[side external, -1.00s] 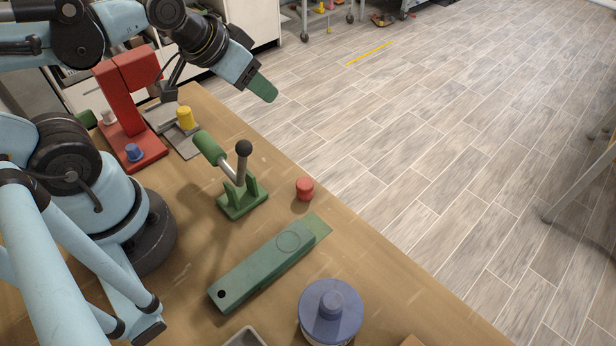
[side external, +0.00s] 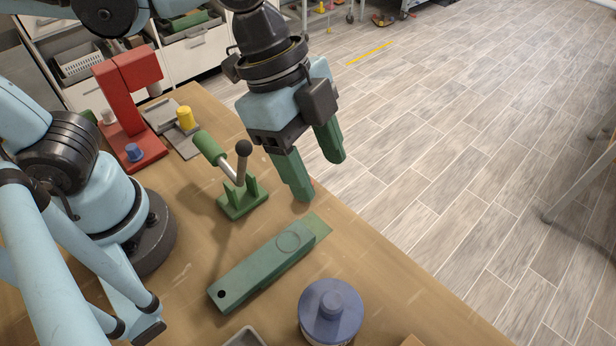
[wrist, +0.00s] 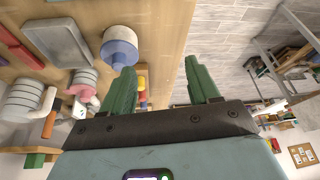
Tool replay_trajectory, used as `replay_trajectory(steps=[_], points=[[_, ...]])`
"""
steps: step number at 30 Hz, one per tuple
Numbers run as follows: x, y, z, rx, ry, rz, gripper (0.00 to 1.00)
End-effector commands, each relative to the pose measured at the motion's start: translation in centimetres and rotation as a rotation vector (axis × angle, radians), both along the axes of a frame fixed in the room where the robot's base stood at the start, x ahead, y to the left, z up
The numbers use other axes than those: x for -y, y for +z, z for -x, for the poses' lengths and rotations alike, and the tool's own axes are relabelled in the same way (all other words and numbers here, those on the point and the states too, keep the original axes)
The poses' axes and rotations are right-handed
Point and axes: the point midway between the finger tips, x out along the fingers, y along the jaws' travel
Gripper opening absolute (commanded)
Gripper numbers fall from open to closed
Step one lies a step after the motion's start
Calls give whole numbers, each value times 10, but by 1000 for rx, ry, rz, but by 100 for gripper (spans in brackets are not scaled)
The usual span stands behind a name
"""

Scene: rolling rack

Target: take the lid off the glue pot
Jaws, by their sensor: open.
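The glue pot (side external: 322,338) stands upright on the bench at the bottom of the side external view. Its round blue lid (side external: 346,318) with a raised knob is on top. In the wrist view a blue-topped pot with a pale body, which looks like the same one, shows at upper left with its lid (wrist: 118,42). My gripper (side external: 318,172) is open and empty, its two green fingers pointing down near the bench's far right edge. It is well apart from the pot. The open fingers also show in the wrist view (wrist: 160,70).
A long green tool block (side external: 262,268) lies between my gripper and the pot. A green toggle clamp (side external: 240,190) with a black knob stands left of my fingers. A red press (side external: 125,100) and yellow piece (side external: 185,117) are farther back. A grey tray (side external: 246,338) is left of the pot.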

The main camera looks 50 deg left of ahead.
Motion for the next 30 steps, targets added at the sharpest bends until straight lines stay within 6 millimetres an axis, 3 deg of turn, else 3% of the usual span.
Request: replay_trajectory(steps=[1,3,9,24,30], points=[[19,3,14,-9,-132,-4,61],[35,6,30,-19,-277,-5,61],[56,9,54,-29,-479,0,61],[78,-43,60,-28,-488,-1,61],[82,-53,61,-28,-484,0,61]])
